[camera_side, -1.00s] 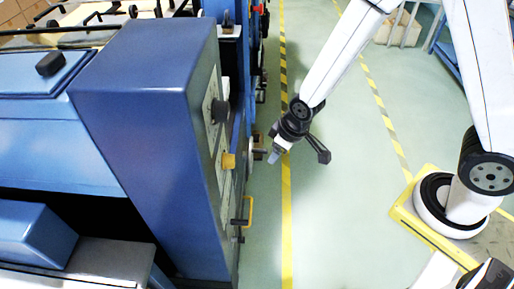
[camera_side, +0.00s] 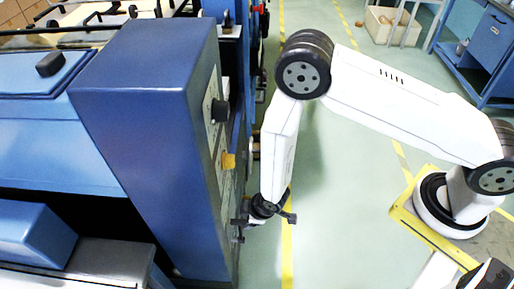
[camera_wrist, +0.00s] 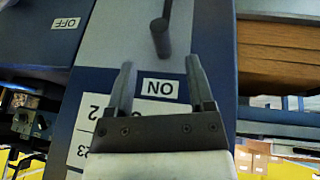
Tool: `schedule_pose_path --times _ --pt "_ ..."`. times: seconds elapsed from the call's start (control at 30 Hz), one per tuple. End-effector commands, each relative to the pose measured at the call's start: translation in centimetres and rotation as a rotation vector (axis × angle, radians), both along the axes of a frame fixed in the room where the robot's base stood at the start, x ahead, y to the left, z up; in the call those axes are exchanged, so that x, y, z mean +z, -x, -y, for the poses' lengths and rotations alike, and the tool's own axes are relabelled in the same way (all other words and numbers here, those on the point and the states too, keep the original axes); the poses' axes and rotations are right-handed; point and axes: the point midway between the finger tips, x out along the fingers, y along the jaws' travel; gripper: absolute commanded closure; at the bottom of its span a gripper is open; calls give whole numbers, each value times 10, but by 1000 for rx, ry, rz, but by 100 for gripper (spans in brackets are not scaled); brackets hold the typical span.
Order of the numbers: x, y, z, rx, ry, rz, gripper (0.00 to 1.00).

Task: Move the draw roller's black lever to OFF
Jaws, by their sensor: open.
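In the wrist view a dark lever (camera_wrist: 160,36) stands out from a pale panel, just beyond my open fingertips. An ON label (camera_wrist: 160,88), upside down in the picture, lies between my fingers. An OFF label (camera_wrist: 66,23), also inverted, is at the upper left on a dark blue surface. My gripper (camera_wrist: 160,63) is open and empty, its fingers apart on either side of the lever's line. In the side view my gripper (camera_side: 240,222) is low at the blue cabinet's panel edge and hides the fittings there.
The blue cabinet (camera_side: 140,100) fills the left of the side view. A black knob (camera_side: 220,110) and a yellow knob (camera_side: 228,160) sit higher on its panel. A box (camera_side: 390,25) stands far back.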

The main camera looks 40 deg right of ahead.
Motion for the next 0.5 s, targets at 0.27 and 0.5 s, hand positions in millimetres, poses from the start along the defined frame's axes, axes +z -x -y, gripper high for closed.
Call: schedule_pose_path --times 0.27,0.5 --pt "-5 1 -2 11 3 5 32" --pt "-12 -1 -3 10 4 4 32"
